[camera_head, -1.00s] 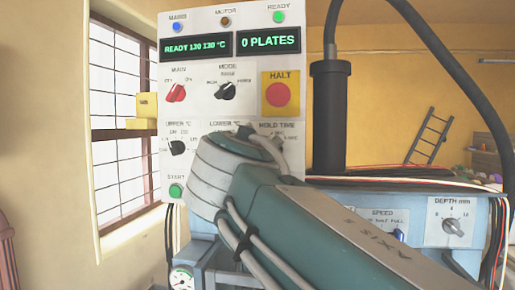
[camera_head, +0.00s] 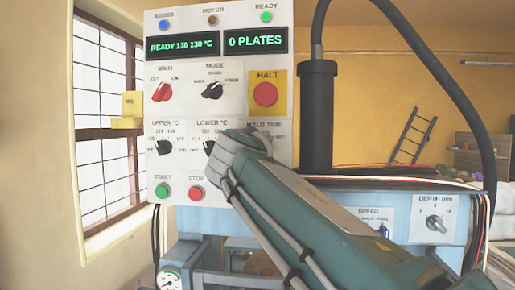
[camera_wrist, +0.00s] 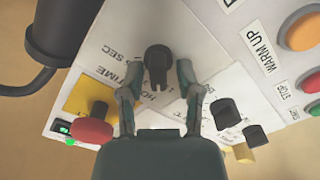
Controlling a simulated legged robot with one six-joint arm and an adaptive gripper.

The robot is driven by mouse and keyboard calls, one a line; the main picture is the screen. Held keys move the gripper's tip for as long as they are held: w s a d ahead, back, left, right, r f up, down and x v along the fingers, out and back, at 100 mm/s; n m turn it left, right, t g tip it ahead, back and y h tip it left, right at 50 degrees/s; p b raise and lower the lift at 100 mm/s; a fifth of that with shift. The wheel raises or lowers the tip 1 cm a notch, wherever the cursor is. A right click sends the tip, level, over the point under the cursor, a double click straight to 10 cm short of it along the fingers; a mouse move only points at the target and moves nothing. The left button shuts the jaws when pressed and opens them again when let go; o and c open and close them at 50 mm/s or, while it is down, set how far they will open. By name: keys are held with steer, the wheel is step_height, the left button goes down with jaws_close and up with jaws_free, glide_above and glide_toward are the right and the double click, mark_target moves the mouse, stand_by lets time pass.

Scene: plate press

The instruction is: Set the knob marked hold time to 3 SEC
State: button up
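The hold time knob (camera_wrist: 158,60) is dark and shows in the wrist view, with its label partly legible beside it and "SEC" printed nearby. Its setting cannot be read. My gripper (camera_wrist: 157,78) is open, with one finger on each side of the knob; I cannot tell whether either finger touches it. In the head view the white control panel (camera_head: 222,178) shows the "HOLD TIME" label at its right side, but my arm hides the knob itself.
The red HALT button (camera_head: 265,94) is above the hold time label. The lower temperature knob (camera_head: 208,148), STOP button (camera_head: 196,193) and START button (camera_head: 163,191) are left of my arm. A black post (camera_head: 318,115) stands right of the panel.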

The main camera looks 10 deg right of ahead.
steer(key=shift+a, duration=0.1)
jaws_close()
steer(key=m, duration=0.4)
steer(key=shift+m, duration=0.4)
steer(key=shift+d+f+m, duration=0.1)
steer(key=shift+d+m, duration=0.05)
steer(key=shift+m, duration=0.8)
steer(key=shift+d+m, duration=0.15)
steer(key=shift+m, duration=0.8)
steer(key=shift+o, duration=2.2)
jaws_free()
steer(key=shift+s+a, duration=0.1)
